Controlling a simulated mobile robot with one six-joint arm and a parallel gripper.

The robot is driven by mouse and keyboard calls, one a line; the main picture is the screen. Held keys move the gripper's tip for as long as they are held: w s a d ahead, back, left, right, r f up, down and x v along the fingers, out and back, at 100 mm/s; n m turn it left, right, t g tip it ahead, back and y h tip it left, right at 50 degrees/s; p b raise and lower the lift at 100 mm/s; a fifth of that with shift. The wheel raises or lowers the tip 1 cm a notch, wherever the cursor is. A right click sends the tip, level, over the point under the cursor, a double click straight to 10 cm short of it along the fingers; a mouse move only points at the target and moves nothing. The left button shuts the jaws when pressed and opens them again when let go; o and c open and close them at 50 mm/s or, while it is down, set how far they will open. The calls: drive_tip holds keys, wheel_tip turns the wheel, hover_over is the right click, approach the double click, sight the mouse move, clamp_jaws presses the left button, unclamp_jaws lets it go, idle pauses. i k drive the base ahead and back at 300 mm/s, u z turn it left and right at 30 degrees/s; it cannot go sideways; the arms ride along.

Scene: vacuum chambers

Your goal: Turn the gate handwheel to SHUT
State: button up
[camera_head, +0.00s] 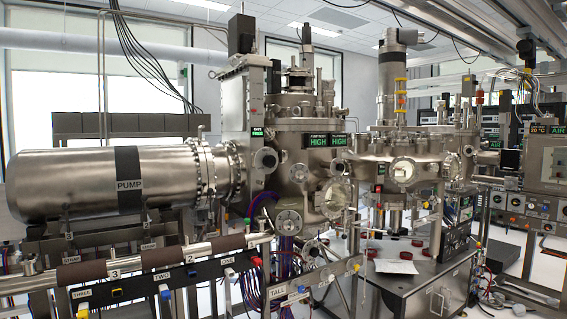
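A tall flat metal gate housing (257,95) stands between the pump cylinder (75,183) and the main chamber (310,165). A small green-lit sign (257,132) on it seems to read "GATE FREE". A round bolted flange (288,221) sits lower on the chamber. No SHUT marking is legible. My gripper does not show in this view.
In front runs a rail with brown sleeves (96,271) and a black strip with coloured knobs (165,291). A black-sided bench with a paper (396,267) stands at right. A control cabinet (546,185) is at far right.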

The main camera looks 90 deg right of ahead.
sight(269, 161)
drive_tip(key=u, duration=0.15)
drive_tip(key=k, duration=0.8)
drive_tip(key=z, duration=1.9)
drive_tip(key=i, duration=1)
drive_tip(key=z, duration=0.05)
drive_tip(key=k, duration=0.25)
drive_tip(key=z, duration=0.1)
